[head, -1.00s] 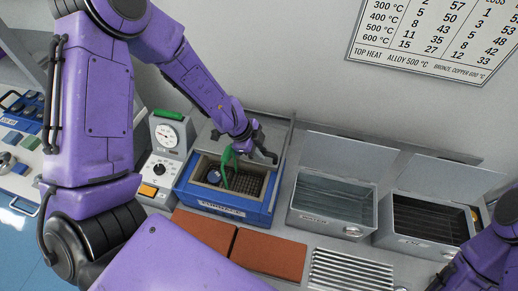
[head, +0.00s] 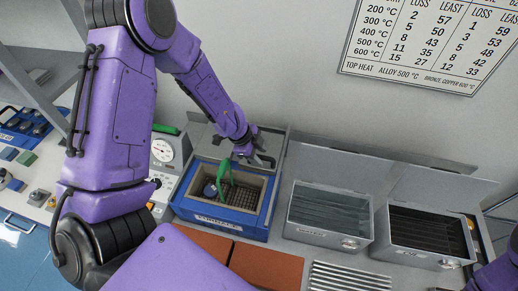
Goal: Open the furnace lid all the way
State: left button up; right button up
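The furnace (head: 222,226) is a blue box with a tan-lined opening, left of centre. Its mouth is uncovered, and a dark mesh floor and a small round item show inside. The grey furnace lid (head: 274,147) stands raised behind the mouth, partly hidden by my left arm. My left gripper (head: 254,160) is at the lid's front face, above the back of the mouth. Its dark fingers are small and partly overlapped, so I cannot tell if they are open or touch the lid. A green handle (head: 226,170) rises from the furnace, just left of the fingers. My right gripper is out of view.
Two grey tanks with raised lids, one nearer (head: 323,231) and one farther right (head: 427,250), stand right of the furnace. A dial gauge unit (head: 163,150) stands to its left. Reddish-brown bricks (head: 267,264) and a slotted grille (head: 345,277) lie in front.

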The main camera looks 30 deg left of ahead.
pick_arm(q)
jog(key=shift+w, duration=0.15)
jog(key=v, duration=1)
jog(key=shift+r+p, duration=0.15)
jog(key=shift+p, duration=0.15)
jog(key=shift+a, duration=0.15)
